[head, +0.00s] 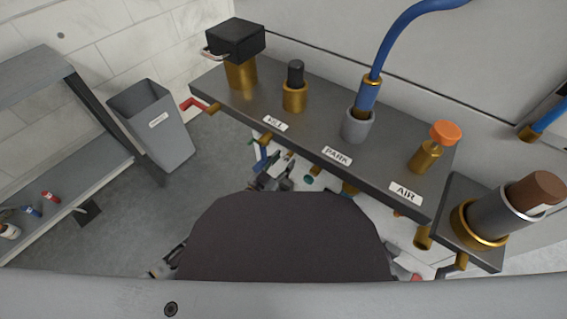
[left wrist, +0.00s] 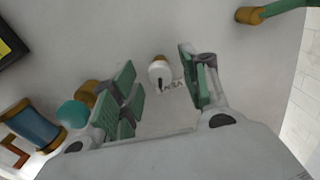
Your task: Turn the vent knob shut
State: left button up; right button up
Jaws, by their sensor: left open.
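The vent knob (left wrist: 159,72) is a small white round knob with a dark mark, on a pale panel (left wrist: 150,30) in the left wrist view. My left gripper (left wrist: 161,92) has green-padded fingers spread wide, one on each side of the knob in the picture. Contact with the knob does not show. In the head view the left gripper (head: 270,180) is small, below the dark shelf and partly hidden. I cannot make out the knob there. My right gripper is not clearly in view.
The dark shelf (head: 310,118) with brass fittings overhangs the work area. A green hose (left wrist: 285,8) meets a brass fitting at top right. A grey bin (head: 152,125) stands left.

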pick_arm(q)
jog(key=shift+w+d, duration=0.25)
jog(key=shift+w, duration=0.1)
jog(key=shift+c, duration=0.4)
grip_shut()
